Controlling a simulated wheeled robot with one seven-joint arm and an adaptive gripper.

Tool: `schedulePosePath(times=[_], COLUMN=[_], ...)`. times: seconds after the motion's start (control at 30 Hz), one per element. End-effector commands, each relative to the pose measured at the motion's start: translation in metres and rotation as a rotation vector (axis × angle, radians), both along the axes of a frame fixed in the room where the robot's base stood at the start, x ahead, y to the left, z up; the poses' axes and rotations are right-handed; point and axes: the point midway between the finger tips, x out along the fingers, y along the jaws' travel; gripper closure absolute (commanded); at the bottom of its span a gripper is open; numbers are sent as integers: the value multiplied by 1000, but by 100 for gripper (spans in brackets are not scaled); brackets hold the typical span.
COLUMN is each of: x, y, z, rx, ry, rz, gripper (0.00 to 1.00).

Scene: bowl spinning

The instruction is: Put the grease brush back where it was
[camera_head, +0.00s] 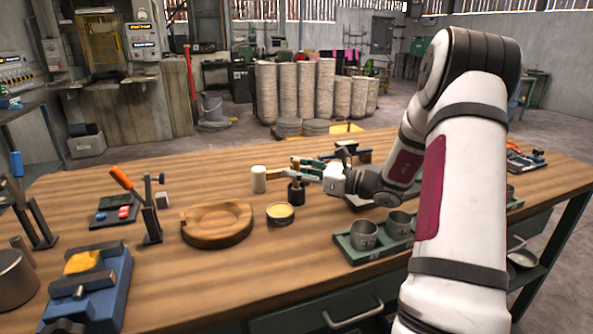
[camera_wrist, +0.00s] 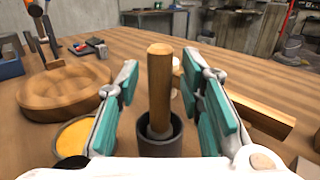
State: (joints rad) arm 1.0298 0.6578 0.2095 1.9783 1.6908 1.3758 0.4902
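The grease brush (camera_wrist: 160,85) stands nearly upright in a small dark cup (camera_wrist: 158,148), its wooden handle pointing up and its lower end hidden inside. My gripper (camera_wrist: 165,100) is open, with teal finger pads on both sides of the handle and visible gaps between pads and wood. In the head view the dark cup (camera_head: 296,193) stands under my gripper (camera_head: 308,170); the brush is hard to make out there. A round tin of yellow grease (camera_head: 280,213) sits beside the cup, and it also shows in the wrist view (camera_wrist: 75,138).
A round wooden dish (camera_head: 217,224) lies left of the tin. A cream cylinder (camera_head: 259,179) stands behind the cup. A green tray (camera_head: 345,246) with metal cups is at the front right. A wooden block (camera_wrist: 262,112) is right of the gripper. The table front centre is clear.

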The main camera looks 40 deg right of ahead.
Motion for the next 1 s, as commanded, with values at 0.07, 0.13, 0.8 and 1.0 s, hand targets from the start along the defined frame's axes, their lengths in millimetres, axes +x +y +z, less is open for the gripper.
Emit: schedulePosePath(times=[0.07,0.13,0.8,1.0], x=[0,0,-97,-105], y=[0,0,-55,-59], z=[1,4,1,1], rx=[0,-1,1,0], ry=[0,0,1,0], rz=[0,0,-2,0], gripper=[66,66,66,66])
